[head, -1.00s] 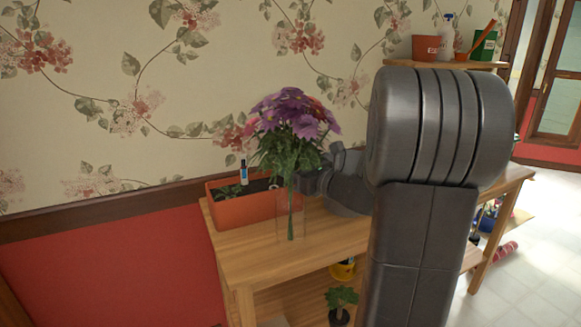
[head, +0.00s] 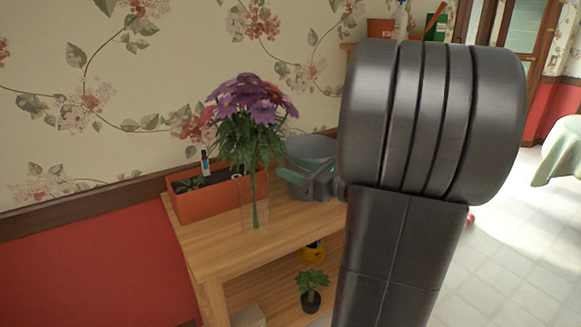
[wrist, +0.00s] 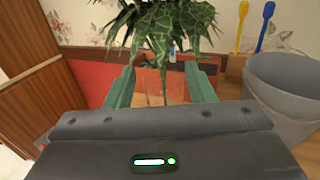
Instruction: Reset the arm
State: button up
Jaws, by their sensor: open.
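My arm's large dark grey link fills the right middle of the head view and hides part of the table. My gripper (wrist: 162,88) is open in the wrist view, its two green fingers apart. A clear glass vase stands beyond and between the fingers in that view, with nothing seen gripped. In the head view the vase (head: 255,208) holds purple flowers (head: 250,105) and stands upright on the wooden table (head: 215,255). Green finger parts show in front of the grey bucket there, partly hidden by my arm.
An orange planter (head: 205,200) with a small bottle stands behind the vase. A grey bucket (wrist: 288,100) is right of my gripper, near a blue and a yellow tool. A potted plant (head: 311,290) sits on the lower shelf. Open tiled floor lies to the right.

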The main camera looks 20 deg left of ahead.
aim_at(255, 149)
jog(key=shift+a, duration=0.1)
jog(key=x, duration=0.7)
jog(key=p+x, duration=0.1)
jog(key=x, duration=0.5)
jog(key=shift+w+a+r, duration=0.1)
jog(key=shift+a+r, duration=0.1)
jog(key=shift+a, duration=0.2)
jog(key=shift+d+r+p, duration=0.1)
jog(key=shift+r+p, duration=0.25)
jog(key=shift+r, duration=0.2)
